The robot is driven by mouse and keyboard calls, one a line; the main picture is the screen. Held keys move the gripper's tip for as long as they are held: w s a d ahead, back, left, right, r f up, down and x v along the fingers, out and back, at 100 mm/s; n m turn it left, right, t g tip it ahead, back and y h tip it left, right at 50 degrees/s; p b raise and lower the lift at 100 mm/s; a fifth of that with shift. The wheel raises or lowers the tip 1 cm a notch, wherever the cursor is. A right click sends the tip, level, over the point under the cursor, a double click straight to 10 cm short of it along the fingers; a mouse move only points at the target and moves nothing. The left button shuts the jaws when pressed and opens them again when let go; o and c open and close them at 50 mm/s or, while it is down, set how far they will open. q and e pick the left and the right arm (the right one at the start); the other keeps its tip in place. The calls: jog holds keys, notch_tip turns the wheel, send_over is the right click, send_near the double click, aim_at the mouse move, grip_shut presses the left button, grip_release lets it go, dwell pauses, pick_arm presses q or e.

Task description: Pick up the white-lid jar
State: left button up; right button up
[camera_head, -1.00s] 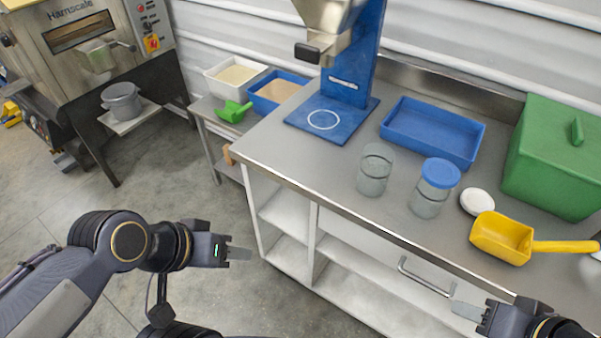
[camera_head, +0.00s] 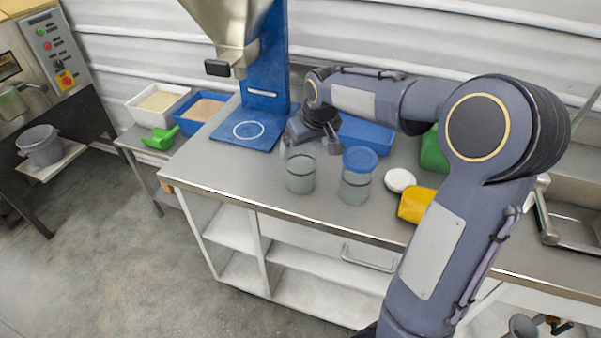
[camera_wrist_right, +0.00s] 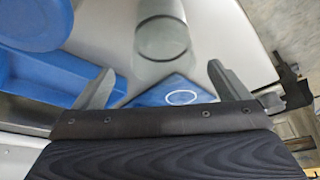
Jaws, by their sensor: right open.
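No jar wearing a white lid shows. A clear lidless jar (camera_head: 300,172) stands upright on the steel counter, left of a jar with a blue lid (camera_head: 358,178). A round white lid (camera_head: 400,180) lies on the counter to the right of the blue-lid jar. My right gripper (camera_head: 311,148) is open and empty, just behind and above the lidless jar. In the right wrist view, the lidless jar (camera_wrist_right: 162,38) lies beyond the gap between the open fingers (camera_wrist_right: 160,75), and the blue lid (camera_wrist_right: 35,18) is at upper left. My left gripper is out of view.
A blue tray (camera_head: 365,134), partly hidden by my right arm, lies behind the jars. A yellow scoop (camera_head: 415,205) and a green bin (camera_head: 433,152) are partly covered. The hopper (camera_head: 240,45) stands at back left, over a blue base plate (camera_head: 262,140). The counter's front-left is clear.

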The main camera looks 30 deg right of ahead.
aim_at(301, 156)
jog(key=x, duration=0.5)
jog(key=shift+w+a+f, duration=0.15)
jog(key=shift+a+f, duration=0.05)
jog(key=shift+f, duration=0.2)
jog(key=shift+r, duration=0.1)
jog(key=c, duration=1.4)
